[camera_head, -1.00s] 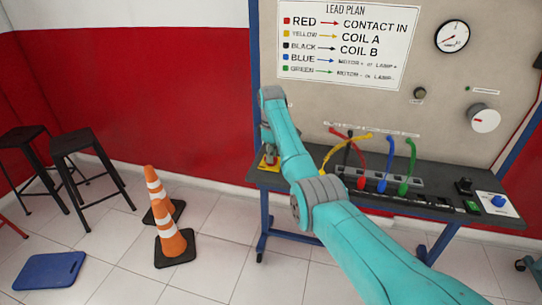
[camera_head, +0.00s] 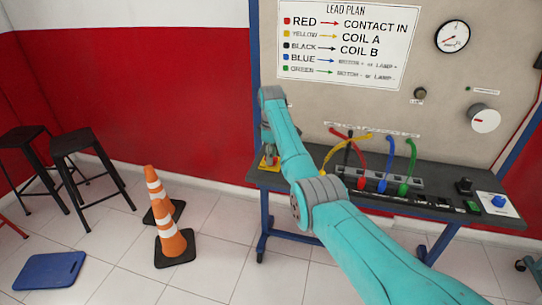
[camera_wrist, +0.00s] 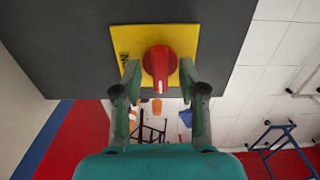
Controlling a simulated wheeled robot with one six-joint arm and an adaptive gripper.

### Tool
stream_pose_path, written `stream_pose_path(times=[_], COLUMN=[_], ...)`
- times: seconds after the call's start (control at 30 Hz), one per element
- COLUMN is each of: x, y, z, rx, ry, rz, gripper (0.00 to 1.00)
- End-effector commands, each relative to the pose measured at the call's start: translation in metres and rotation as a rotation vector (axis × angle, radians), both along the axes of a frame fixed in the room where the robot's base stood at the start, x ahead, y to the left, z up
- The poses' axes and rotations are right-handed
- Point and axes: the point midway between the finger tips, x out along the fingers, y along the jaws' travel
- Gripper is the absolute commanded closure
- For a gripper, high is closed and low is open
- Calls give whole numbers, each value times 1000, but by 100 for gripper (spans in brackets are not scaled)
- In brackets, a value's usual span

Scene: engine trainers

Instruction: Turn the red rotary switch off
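The red rotary switch (camera_wrist: 160,62) sits on a yellow square plate (camera_wrist: 183,38) in the upper middle of the wrist view. Its red handle points down in that picture, toward my gripper. My gripper (camera_wrist: 160,68) is open, with one finger on each side of the red handle. Gaps show between the fingers and the handle, and I cannot see any contact. In the head view the yellow plate (camera_head: 264,163) shows at the left end of the dark bench. My arm and gripper cover most of the switch there.
The dark bench top (camera_head: 300,182) carries coloured leads (camera_head: 388,160) and a blue knob (camera_head: 499,201) to the right. An upright panel (camera_head: 310,112) stands behind it. Traffic cones (camera_head: 172,245) and black stools (camera_head: 80,145) stand on the floor to the left.

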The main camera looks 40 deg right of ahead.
Motion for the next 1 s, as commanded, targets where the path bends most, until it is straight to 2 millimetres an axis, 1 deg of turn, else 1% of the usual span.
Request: stream_pose_path(times=[0.17, 0.27, 0.5, 0.7, 0.83, 1.0], x=[0, 1, 1, 0, 1, 1], y=[0, 0, 0, 0, 0, 0], z=[6, 18, 65, 99, 113, 119], rx=[0, -1, -1, -1, 0, 1], ry=[0, -2, -3, -1, -1, 1], rz=[0, 0, 0, 0, 0, 0], gripper=[58, 58, 58, 58, 58, 58])
